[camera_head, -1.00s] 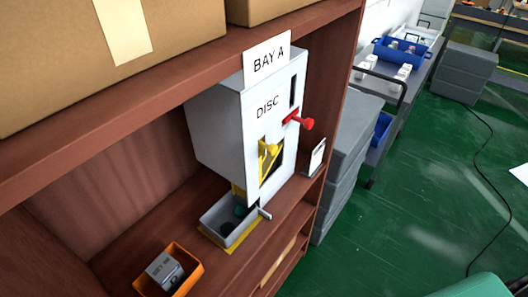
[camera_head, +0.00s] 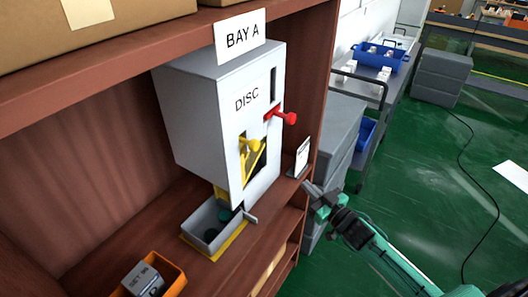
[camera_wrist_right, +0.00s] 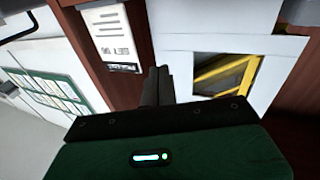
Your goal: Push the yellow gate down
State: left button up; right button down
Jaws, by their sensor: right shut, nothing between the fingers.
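The white dispenser (camera_head: 215,115) marked DISC stands on the shelf under the BAY A sign. The yellow gate (camera_head: 250,146), with its round knob, sits at a dark opening in the dispenser's front. In the right wrist view, yellow bars (camera_wrist_right: 228,76) of the gate slant across that opening, right of the fingers. My right gripper (camera_head: 311,188) is right of the dispenser and lower than the gate, apart from it. Its fingers are together and empty, and they also show in the right wrist view (camera_wrist_right: 158,72). My left gripper is not in view.
A grey tray (camera_head: 200,222) lies below the dispenser. A small white card (camera_head: 301,157) stands by the shelf's right post. An orange bin (camera_head: 165,267) is at front left.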

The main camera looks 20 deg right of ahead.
jog(key=s+a+r+n+y+b, duration=0.1)
jog(key=s+a+r+n+y, duration=0.15)
jog(key=r, duration=0.45)
jog(key=s+a+r+n+y, duration=0.2)
jog(key=s+a+r+y, duration=0.15)
jog(key=r, duration=0.45)
jog(key=s+a+r+n+y+b, duration=0.1)
jog(key=s+a+r+n+y, duration=0.2)
jog(key=r, duration=0.4)
jog(key=w+a+r+m+p, duration=0.1)
jog(key=w+a+r+p, duration=0.35)
jog(key=w+a, duration=0.2)
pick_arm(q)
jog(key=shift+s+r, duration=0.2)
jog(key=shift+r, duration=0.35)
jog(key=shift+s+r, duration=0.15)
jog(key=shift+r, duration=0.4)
pick_arm(e)
jog(key=shift+g+y, duration=0.3)
jog(key=shift+y, duration=0.1)
jog(key=f, duration=0.2)
jog(key=w+f, duration=0.1)
jog(key=f, duration=0.1)
jog(key=shift+w+d+f, duration=0.1)
jog(key=shift+f, duration=0.15)
